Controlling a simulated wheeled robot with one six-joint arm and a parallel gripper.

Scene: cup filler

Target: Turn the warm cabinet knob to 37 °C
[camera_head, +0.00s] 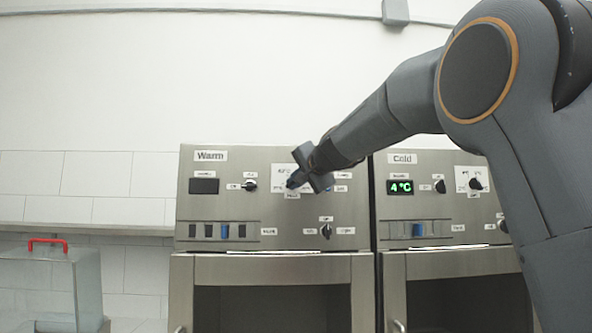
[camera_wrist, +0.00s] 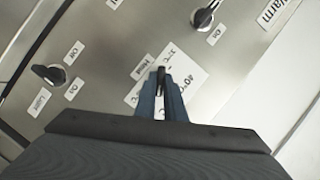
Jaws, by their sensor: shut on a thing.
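The warm cabinet (camera_head: 350,190) is a steel unit labelled "Warm", with a dark, blank display (camera_head: 204,186). My gripper (camera_head: 294,182) is at the upper panel, in front of the white temperature scale. In the wrist view its blue-grey fingers are shut on the small black temperature knob (camera_wrist: 160,78), which is mostly hidden between them. The knob's exact pointer position cannot be told.
Other black knobs on the warm panel are a switch (camera_head: 250,185) left of the scale and the light knob (camera_head: 326,231) below. The cold cabinet (camera_head: 440,262) stands to the right, its display reading 4 °C. A clear box with a red handle (camera_head: 47,241) is at left.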

